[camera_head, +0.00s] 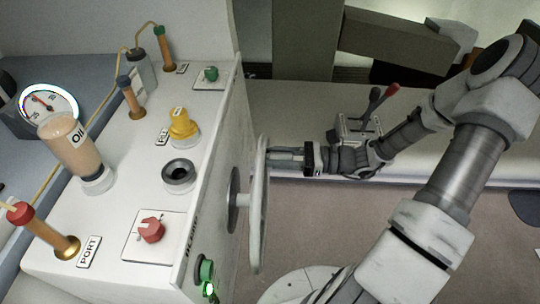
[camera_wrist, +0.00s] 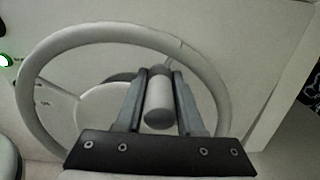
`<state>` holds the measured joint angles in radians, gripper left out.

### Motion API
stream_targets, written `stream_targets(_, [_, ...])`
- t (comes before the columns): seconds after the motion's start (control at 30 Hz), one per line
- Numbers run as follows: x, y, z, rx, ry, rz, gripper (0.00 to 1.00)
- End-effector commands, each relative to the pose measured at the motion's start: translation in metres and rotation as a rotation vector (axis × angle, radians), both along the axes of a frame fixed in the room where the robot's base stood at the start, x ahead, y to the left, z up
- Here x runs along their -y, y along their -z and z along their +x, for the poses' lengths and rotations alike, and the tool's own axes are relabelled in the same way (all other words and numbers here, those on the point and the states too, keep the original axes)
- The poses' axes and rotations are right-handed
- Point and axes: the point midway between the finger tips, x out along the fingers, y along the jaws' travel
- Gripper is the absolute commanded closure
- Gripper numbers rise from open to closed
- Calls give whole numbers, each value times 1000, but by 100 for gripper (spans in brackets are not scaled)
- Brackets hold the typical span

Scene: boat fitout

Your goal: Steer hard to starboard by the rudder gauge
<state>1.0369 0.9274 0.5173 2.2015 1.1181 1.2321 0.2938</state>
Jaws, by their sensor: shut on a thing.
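The pale grey steering wheel (camera_head: 258,215) stands edge-on on the side of the white console in the head view. In the wrist view its rim (camera_wrist: 34,105) and hub disc (camera_wrist: 100,110) show. My gripper (camera_head: 276,158) is at the wheel's far upper part. In the wrist view my gripper (camera_wrist: 160,75) is shut on the wheel's light grey knob (camera_wrist: 158,100), one finger on each side. A round dial gauge (camera_head: 42,103) with a red needle sits at the far left. The needle points up and slightly left; the scale is too small to read fully.
The console top (camera_head: 125,185) carries a yellow knob (camera_head: 182,124), a red knob (camera_head: 151,230) and wooden-handled levers. A lever box (camera_head: 357,128) stands behind my wrist.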

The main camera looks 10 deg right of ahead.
Motion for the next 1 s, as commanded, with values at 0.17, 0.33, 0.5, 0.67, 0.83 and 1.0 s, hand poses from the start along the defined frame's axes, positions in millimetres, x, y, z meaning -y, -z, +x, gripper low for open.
stream_targets(0.17, [2, 3, 5, -55, -1, 16, 100])
stream_targets(0.33, [5, 9, 16, -156, -1, 47, 100])
stream_targets(0.5, [10, 22, 30, -299, 0, 92, 100])
stream_targets(0.67, [14, 38, 43, -443, 1, 138, 100])
stream_targets(0.83, [18, 56, 53, -596, 0, 188, 100])
stream_targets(1.0, [20, 76, 61, -750, 2, 237, 100])
